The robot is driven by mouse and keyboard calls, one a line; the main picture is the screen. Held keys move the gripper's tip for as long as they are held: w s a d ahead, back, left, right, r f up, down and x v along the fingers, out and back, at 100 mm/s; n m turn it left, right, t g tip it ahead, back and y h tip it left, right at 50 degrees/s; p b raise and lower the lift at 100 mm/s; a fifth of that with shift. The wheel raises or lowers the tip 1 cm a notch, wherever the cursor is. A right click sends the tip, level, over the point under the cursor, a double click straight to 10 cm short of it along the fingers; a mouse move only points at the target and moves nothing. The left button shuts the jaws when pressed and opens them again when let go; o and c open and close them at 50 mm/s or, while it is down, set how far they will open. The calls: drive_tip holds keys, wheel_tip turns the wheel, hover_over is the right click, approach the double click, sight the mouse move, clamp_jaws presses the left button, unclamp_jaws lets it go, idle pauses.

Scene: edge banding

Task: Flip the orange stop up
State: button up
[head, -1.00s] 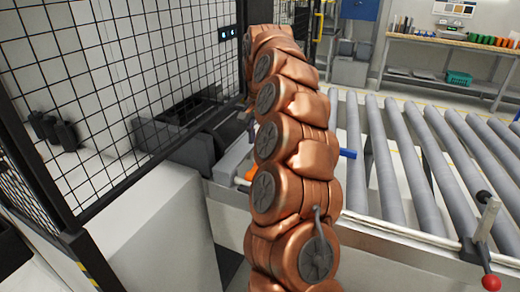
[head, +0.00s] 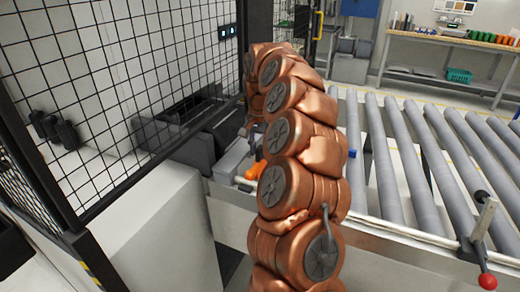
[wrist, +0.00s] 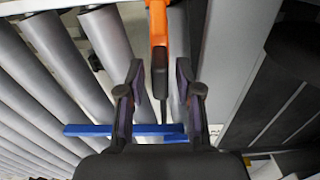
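The orange stop (wrist: 158,28) shows at the top centre of the wrist view, a long orange piece with a dark lower end. My gripper (wrist: 160,76) is open, with one dark finger on each side of that dark end and gaps visible on both sides. I cannot tell how far the fingers are above or below the stop. In the head view part of the orange stop (head: 255,170) shows just left of my copper arm. My arm hides the rest of it and most of my gripper.
A blue bar (wrist: 85,130) crosses below the fingers in the wrist view. Grey conveyor rollers (head: 405,170) run to the right. A black mesh fence (head: 110,90) stands left, and a lever with a red knob (head: 487,281) is at lower right.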

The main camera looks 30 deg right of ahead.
clamp_jaws()
